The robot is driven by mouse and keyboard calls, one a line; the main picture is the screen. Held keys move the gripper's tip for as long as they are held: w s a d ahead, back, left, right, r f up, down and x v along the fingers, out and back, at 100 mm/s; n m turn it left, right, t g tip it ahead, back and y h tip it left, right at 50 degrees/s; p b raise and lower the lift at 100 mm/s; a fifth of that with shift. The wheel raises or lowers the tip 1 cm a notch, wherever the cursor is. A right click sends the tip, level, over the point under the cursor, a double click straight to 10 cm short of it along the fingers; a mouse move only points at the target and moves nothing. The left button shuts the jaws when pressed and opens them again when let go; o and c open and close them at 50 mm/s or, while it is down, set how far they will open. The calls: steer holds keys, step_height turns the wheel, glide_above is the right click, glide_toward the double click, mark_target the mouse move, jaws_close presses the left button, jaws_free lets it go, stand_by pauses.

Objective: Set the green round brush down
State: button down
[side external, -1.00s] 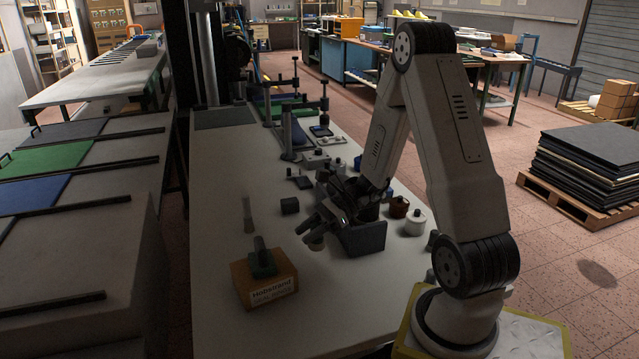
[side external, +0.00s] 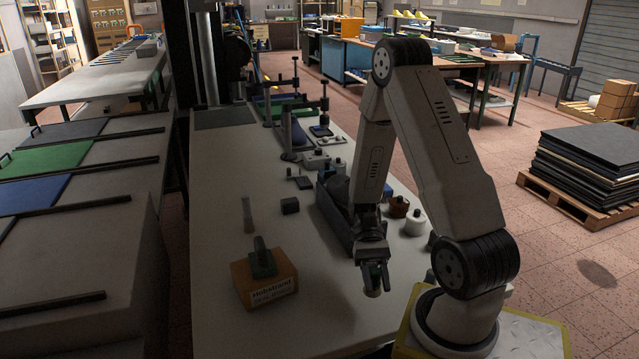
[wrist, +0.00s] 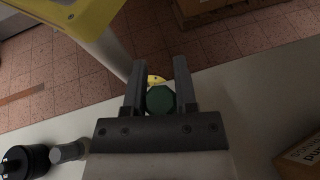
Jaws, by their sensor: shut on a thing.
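My gripper (side external: 375,280) is low over the front part of the white table (side external: 225,185), near its right edge. It is shut on the green round brush, whose green round end (wrist: 160,99) sits between the two fingers (wrist: 158,66) in the wrist view. A yellowish part (wrist: 155,80) shows just beyond the green end. In the side view a pale tip (side external: 373,291) shows below the fingers, and the rest of the brush is hidden by them. I cannot tell whether the brush touches the table.
A grey bin (side external: 335,222) stands just behind my gripper. A brown labelled box (side external: 268,292) with a dark block (side external: 263,262) on top is to the left. A white pot (side external: 415,225) and a brown pot (side external: 398,208) stand behind on the right. The table between box and gripper is clear.

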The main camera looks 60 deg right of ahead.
steer(key=s+d+n+g+h, duration=0.65)
steer(key=d+n+h, duration=0.25)
steer(key=n+h, duration=0.3)
steer(key=w+d+r+n+t+h, duration=0.1)
steer(key=w+d+n+t+h, duration=0.6)
steer(key=n+h, duration=0.5)
steer(key=shift+w+d+n+t, duration=0.3)
steer(key=shift+d+n+t, duration=0.3)
steer(key=shift+d+t, duration=0.4)
steer(key=shift+d, duration=0.1)
steer(key=shift+f, duration=2)
steer(key=shift+f, duration=0.15)
steer(key=shift+f, duration=1.85)
